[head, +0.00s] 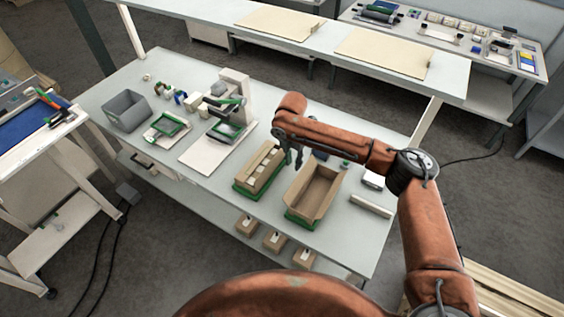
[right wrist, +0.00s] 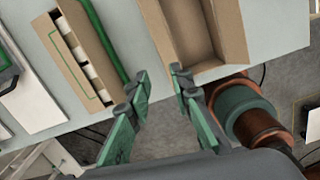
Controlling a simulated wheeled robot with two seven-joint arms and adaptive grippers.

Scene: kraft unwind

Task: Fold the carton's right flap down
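An open, empty brown carton (head: 330,198) stands in a green holder (head: 301,221) on the pale table; its sides or flaps stand up, and I cannot tell them apart. It also shows in the right wrist view (right wrist: 160,35), at the top, beyond the fingertips. A second brown carton (head: 246,186) to its left holds several white items in a green holder. My right gripper (head: 293,158) hangs above the table near the far end of the gap between the cartons. In the right wrist view its green fingers (right wrist: 158,82) are apart with nothing between them. My left gripper is out of view.
A grey bin (head: 127,111), a small machine (head: 233,100) and green-framed parts stand on the left of the table (head: 210,180). A white block (head: 373,180) and a pale bar (head: 371,206) lie right of the open carton. Small boxes (head: 275,240) sit on the shelf below.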

